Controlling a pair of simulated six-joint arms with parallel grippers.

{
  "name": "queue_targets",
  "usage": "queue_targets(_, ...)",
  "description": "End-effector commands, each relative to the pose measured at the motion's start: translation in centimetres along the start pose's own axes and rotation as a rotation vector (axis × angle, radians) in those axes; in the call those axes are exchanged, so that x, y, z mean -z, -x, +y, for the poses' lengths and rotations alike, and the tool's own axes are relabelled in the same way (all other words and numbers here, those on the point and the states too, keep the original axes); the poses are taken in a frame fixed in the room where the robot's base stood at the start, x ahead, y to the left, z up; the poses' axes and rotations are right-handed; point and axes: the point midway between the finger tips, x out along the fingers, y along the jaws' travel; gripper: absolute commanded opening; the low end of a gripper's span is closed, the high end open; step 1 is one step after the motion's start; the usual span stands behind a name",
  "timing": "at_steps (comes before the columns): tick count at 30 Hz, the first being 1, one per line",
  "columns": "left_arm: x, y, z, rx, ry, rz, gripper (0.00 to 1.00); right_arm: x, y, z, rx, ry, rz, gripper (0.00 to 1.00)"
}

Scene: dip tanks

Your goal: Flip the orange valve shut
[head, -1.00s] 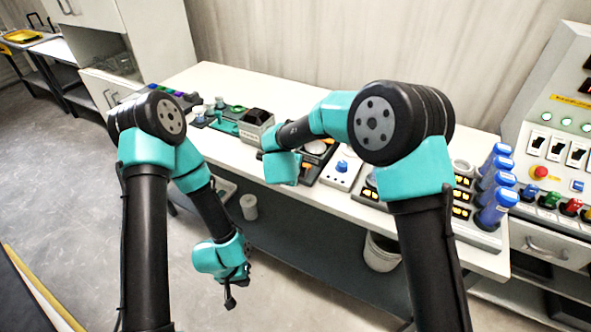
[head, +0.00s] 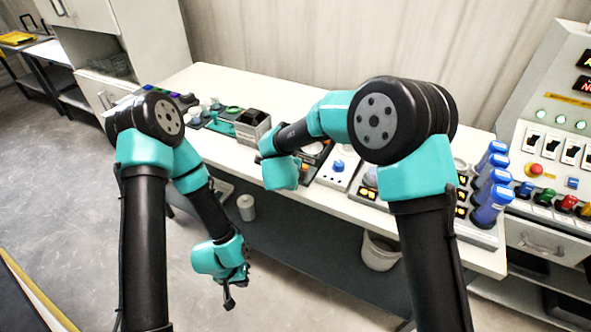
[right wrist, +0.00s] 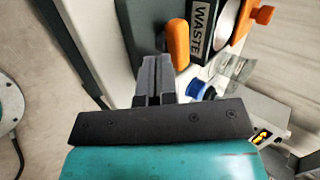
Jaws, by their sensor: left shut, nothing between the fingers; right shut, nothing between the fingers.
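In the right wrist view an orange valve lever (right wrist: 176,40) stands up beside a dark grey body, close to a plate lettered WASTE (right wrist: 203,28). My right gripper (right wrist: 158,62) is shut and empty, its fingertips just below and left of the lever; I cannot tell whether they touch it. In the head view my right wrist (head: 280,172) hangs over the front of the bench, and its fingers and most of the valve are hidden behind it. My left gripper (head: 229,302) is shut and empty, pointing down in front of the bench, well away from the valve.
A blue knob (head: 338,165) on a white box stands right of my right wrist. A dark-topped grey box (head: 252,126) is to its left. Several blue-capped bottles (head: 490,195) stand at the bench's right end. A white bucket (head: 381,251) is below the bench.

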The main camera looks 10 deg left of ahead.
Motion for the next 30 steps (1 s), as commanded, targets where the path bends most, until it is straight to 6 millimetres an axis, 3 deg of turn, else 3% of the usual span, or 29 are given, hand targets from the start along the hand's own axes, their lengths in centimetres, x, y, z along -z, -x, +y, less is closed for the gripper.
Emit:
queue_targets(3,0.0,0.0,0.0,0.0,0.001,0.0,0.0,-0.8,1.8,1.6,-0.003,0.01,-0.014,0.0)
queue_targets(18,0.0,0.0,0.0,0.0,0.0,0.0,0.0,-0.8,10.8,1.6,-0.004,0.009,-0.016,0.0)
queue_targets(30,0.0,0.0,0.0,0.0,0.001,0.0,0.0,-0.8,11.8,1.7,-0.006,0.009,-0.014,0.0)
